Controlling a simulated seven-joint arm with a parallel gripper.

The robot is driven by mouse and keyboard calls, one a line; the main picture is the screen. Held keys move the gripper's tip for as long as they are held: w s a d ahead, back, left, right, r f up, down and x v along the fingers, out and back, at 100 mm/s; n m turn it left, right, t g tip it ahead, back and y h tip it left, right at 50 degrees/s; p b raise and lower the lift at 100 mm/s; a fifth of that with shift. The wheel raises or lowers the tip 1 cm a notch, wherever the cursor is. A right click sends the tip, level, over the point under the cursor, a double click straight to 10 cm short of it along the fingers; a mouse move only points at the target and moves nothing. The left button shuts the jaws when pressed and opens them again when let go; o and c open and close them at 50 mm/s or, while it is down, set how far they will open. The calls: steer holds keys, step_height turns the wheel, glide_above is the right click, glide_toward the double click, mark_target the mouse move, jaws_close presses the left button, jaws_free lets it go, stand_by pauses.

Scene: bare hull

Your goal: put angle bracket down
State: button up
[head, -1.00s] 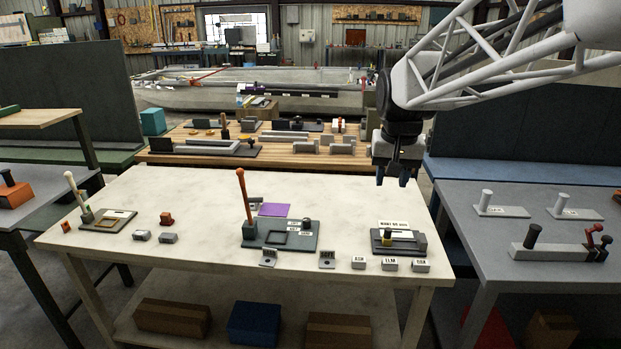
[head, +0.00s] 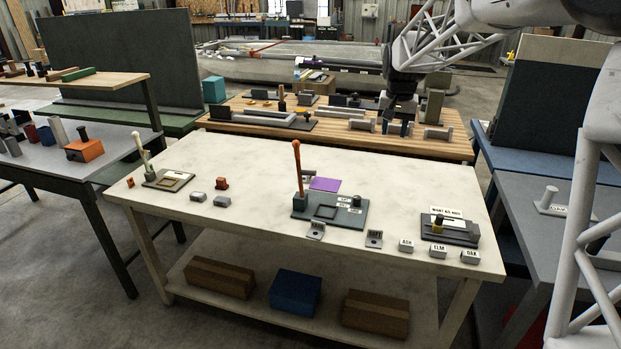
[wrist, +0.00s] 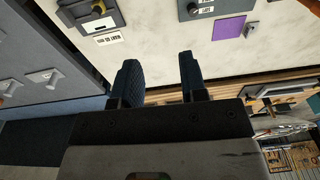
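My gripper (head: 396,122) hangs over the gap between the white table (head: 245,160) and the wooden bench behind it. In the wrist view its two dark fingers (wrist: 158,65) stand apart with nothing seen between them. Two small grey angle brackets with holes sit at the white table's front edge, one in the middle (head: 316,231) and one to its right (head: 374,239).
A dark fixture plate (head: 345,215) with the upright lever (head: 297,165) stands mid-table. A labelled fixture (head: 449,229) and several small labelled blocks (head: 438,251) are at the right. The wooden bench (head: 250,118) holds several grey parts.

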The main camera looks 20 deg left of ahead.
steer(key=w+a+f, duration=1)
steer(key=w+a, duration=0.4)
steer(key=w, duration=0.1)
steer(key=g, duration=0.1)
glide_above(308, 178)
step_height(308, 178, down, 18)
steer(key=shift+f, duration=0.25)
steer(key=shift+d, duration=0.1)
steer(key=shift+f, duration=1.25)
steer(key=shift+f, duration=2.6)
